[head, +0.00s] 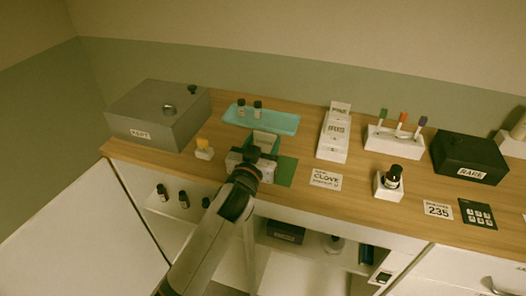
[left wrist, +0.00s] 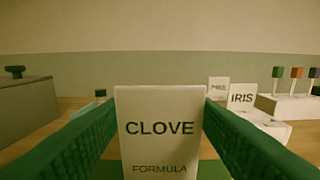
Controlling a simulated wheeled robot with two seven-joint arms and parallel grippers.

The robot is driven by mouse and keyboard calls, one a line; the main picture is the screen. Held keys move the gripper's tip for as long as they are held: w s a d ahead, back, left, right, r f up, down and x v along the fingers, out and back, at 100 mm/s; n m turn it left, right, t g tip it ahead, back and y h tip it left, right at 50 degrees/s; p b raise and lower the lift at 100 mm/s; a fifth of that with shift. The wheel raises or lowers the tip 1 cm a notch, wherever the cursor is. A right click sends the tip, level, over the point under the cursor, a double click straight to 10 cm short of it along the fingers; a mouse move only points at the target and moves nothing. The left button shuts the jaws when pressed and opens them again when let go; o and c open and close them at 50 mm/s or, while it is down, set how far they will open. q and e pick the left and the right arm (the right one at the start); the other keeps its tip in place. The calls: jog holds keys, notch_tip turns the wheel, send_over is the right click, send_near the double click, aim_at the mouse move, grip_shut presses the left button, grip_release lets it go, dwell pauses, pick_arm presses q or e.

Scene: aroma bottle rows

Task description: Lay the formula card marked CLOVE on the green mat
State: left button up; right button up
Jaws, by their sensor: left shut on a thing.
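My left gripper (head: 264,143) is over the green mat (head: 287,171) in the head view. It is shut on a white formula card (left wrist: 160,130), which reads CLOVE and FORMULA in the left wrist view and stands upright between the green fingers. The card's top edge shows as a pale strip (head: 265,136) in the head view. The gripper hides much of the mat, and I cannot tell whether the card touches it. My right gripper is not in view.
A flat sheet (head: 326,179) also reading CLOVE lies right of the mat. A teal tray (head: 284,123) with small bottles is behind. A white card rack (head: 333,148) with an IRIS card stands to the right, a grey box (head: 145,128) to the left.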

aim_at(265, 149)
pick_arm(q)
jog(key=shift+f, duration=1.4)
jog(key=shift+f, duration=0.1)
